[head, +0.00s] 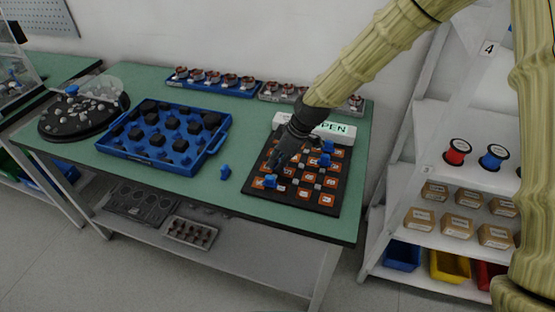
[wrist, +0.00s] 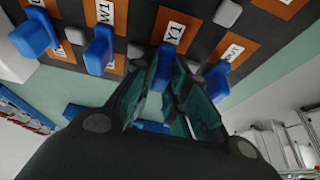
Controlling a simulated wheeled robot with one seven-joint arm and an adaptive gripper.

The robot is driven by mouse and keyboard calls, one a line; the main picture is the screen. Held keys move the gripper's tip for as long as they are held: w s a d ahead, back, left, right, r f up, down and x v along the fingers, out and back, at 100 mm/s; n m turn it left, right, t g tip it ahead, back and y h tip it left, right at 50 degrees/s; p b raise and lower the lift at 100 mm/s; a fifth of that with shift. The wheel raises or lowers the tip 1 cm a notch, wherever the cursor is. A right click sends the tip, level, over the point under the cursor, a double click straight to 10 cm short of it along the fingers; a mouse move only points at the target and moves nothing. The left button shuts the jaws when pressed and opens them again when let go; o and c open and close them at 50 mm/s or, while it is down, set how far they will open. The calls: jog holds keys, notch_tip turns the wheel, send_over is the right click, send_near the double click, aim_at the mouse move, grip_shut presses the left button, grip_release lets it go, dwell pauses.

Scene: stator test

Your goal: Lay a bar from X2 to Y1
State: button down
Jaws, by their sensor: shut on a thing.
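The dark terminal board (head: 249,202) with orange labelled plates lies on the green table. In the wrist view, the plate Y1 (wrist: 174,30) is just beyond my gripper (wrist: 184,88), and the plate W1 (wrist: 104,14) is to its left. My gripper (head: 276,164) is low over the board's left side. Its fingers are shut on a blue bar (wrist: 165,64), mostly hidden between them, close to Y1. I cannot tell whether the bar touches the board. The X2 label cannot be picked out.
Blue pieces stand on the board, one at its front left (head: 270,181), others at right (head: 325,160). A blue tray (head: 184,171) stands farther left.

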jog(key=c, duration=1.3)
grip_release()
jog(key=shift+c, duration=0.2)
jog(key=shift+r, duration=0.1)
jog(key=v, duration=1.1)
jog(key=shift+r, duration=0.35)
jog(key=shift+d, duration=0.15)
